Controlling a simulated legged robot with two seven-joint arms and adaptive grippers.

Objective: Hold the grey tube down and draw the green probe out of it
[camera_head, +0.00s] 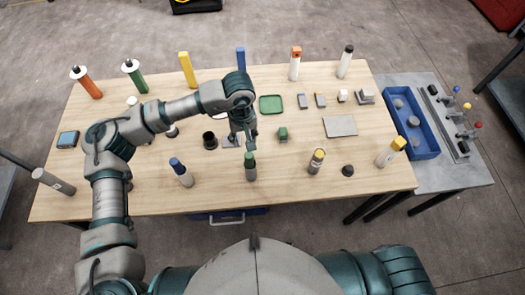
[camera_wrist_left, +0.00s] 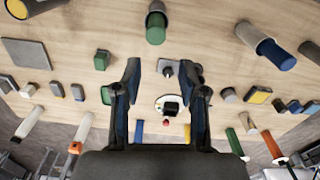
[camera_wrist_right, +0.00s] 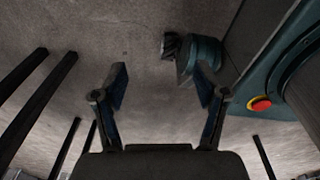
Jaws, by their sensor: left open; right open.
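The grey tube (camera_head: 251,174) stands upright near the front edge of the wooden table in the head view. The green probe (camera_head: 249,158) sits in its top end and shows as a short green cylinder. In the left wrist view the green probe (camera_wrist_left: 156,33) and the grey tube (camera_wrist_left: 157,7) are at the top middle, beyond the fingertips. My left gripper (camera_head: 243,140) is open and empty, just behind the tube in the head view and apart from it. My right gripper (camera_wrist_right: 160,80) is open and empty in the right wrist view, over bare floor.
A blue-topped tube (camera_head: 181,172) stands to the left and a yellow-topped tube (camera_head: 317,160) to the right. A black cup (camera_head: 210,140) and a green block (camera_head: 283,133) lie nearby. A side table (camera_head: 427,180) holds a blue bin (camera_head: 412,120). The table in front of the tube is clear.

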